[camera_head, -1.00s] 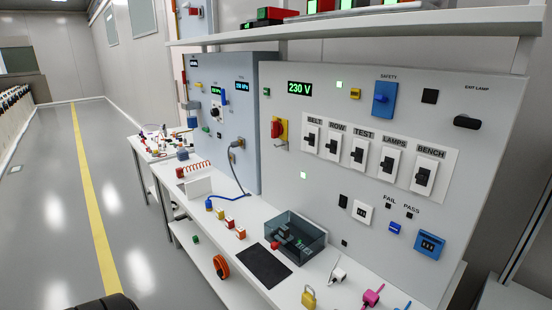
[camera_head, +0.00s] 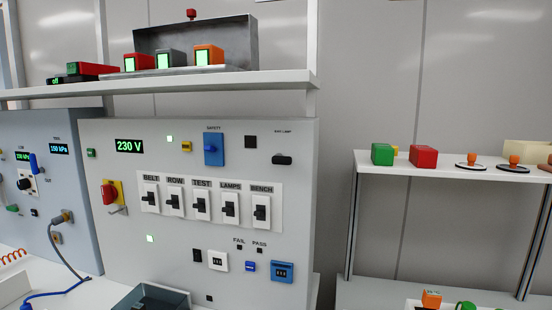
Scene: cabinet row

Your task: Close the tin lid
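A grey metal tin (camera_head: 185,71) stands on the white upper shelf above the panel. Its lid (camera_head: 232,36) appears to stand up open at the back, with a small red knob (camera_head: 191,13) at the top edge. A red block (camera_head: 139,62), a grey block (camera_head: 170,59) and an orange block (camera_head: 208,55), each with a lit green face, sit at the tin in front of the raised lid. I cannot tell how deep they sit in it. Neither of my grippers is in view.
The shelf (camera_head: 215,86) runs above a switch panel (camera_head: 110,230). Red and black devices (camera_head: 88,72) stand left of the tin. At the right, a side rack (camera_head: 455,174) holds green and red blocks and small orange-knobbed items. A dark open box (camera_head: 150,297) shows below.

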